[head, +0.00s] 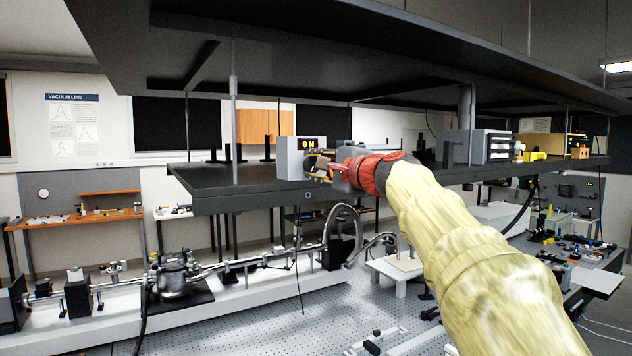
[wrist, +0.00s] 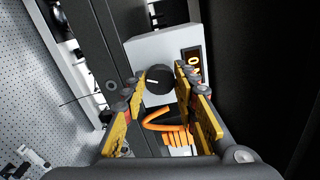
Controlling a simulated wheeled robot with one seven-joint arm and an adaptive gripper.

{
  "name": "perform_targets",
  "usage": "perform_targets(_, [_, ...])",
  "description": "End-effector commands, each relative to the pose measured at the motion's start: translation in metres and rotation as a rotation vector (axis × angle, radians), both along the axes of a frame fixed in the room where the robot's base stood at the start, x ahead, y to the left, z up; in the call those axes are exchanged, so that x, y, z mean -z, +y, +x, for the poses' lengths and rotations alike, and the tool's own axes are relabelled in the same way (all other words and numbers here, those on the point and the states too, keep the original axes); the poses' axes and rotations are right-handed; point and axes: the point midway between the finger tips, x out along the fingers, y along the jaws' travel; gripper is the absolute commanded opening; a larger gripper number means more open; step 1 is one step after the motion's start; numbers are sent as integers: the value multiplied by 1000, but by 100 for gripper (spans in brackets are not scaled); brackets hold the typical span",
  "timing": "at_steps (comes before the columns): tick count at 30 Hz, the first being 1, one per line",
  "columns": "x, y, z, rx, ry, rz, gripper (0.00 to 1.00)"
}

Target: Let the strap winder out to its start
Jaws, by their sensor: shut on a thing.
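A pale grey box with a lit "ON" display (head: 297,158) stands on the dark overhead shelf. In the wrist view the box (wrist: 148,52) is tilted and carries a round black knob (wrist: 158,79) with a white mark. No label names the strap winder; an orange looped strap or cable (wrist: 168,128) lies below the knob, between my fingers. My gripper (head: 322,166) is at the box's front. In the wrist view my gripper (wrist: 160,82) has its yellow-padded fingertips on either side of the knob, shut on it. My wrist hides part of the box in the head view.
The dark shelf (head: 240,191) has a front edge just below my gripper, and another shelf (head: 300,60) hangs above. A grey instrument (head: 470,147) stands to the right. A metal vacuum line (head: 172,275) runs below. A thin post (head: 234,125) stands left of the box.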

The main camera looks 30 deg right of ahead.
Motion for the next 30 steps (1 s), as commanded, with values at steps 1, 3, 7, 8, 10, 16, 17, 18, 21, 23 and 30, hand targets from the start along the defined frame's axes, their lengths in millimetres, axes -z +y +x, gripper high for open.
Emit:
perform_targets(1, [5, 0, 1, -1, -2, -41, 4])
perform_targets(3, [6, 0, 1, -1, -4, -104, 4])
perform_targets(7, [5, 0, 0, -1, -7, -211, 4])
perform_targets(8, [5, 0, 1, -1, -7, -234, 4])
perform_targets(10, [6, 0, 1, -1, -9, -282, 4])
perform_targets(16, [5, 0, 1, -2, -11, -390, 4])
perform_targets(17, [5, 0, 1, -2, -11, -402, 4])
perform_targets(18, [5, 0, 1, -2, -12, -415, 4])
perform_targets(21, [4, 0, 1, -2, -12, -443, 4])
perform_targets(23, [4, 0, 1, -2, -13, -454, 4])
perform_targets(30, [4, 0, 1, -3, -12, -472, 4])
